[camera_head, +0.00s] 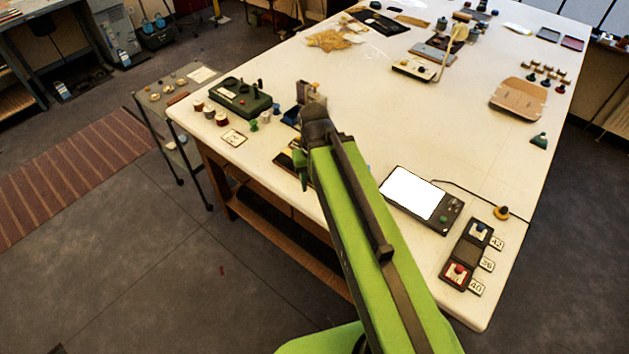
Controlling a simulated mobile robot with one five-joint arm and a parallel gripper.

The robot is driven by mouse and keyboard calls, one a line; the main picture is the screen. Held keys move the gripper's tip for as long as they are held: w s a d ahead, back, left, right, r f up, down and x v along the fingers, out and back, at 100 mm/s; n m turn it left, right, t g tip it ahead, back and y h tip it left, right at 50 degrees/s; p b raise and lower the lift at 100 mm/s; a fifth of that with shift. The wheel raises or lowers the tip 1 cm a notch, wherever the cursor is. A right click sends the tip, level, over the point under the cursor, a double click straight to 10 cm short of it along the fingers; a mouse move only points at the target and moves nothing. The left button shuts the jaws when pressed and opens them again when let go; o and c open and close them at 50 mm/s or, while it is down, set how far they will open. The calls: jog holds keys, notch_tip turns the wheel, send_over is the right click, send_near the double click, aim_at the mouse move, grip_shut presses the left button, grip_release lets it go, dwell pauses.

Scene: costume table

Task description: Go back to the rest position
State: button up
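My green arm reaches from the bottom of the head view up over the near part of the white table (290,197). My gripper (310,100) is at the arm's far end, above the table, to the right of a dark green box with knobs (240,98). Small objects show around the gripper tip, and the dark wrist hides part of them. Whether the fingers are open, shut or holding something does not show clearly.
A lit tablet-like panel (413,196) lies right of my arm. A dark tray with compartments (467,254) and number cards stands near the right front corner. Small spools (221,118) stand left of the gripper. A side cart (172,100) stands left of the table.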

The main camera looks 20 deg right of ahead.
jog(key=shift+f, duration=0.1)
notch_tip(320, 180, down, 11)
jog(key=b, duration=1.1)
jog(key=shift+d+r+p, duration=0.1)
jog(key=shift+r+p, duration=0.2)
jog(key=shift+r, duration=0.1)
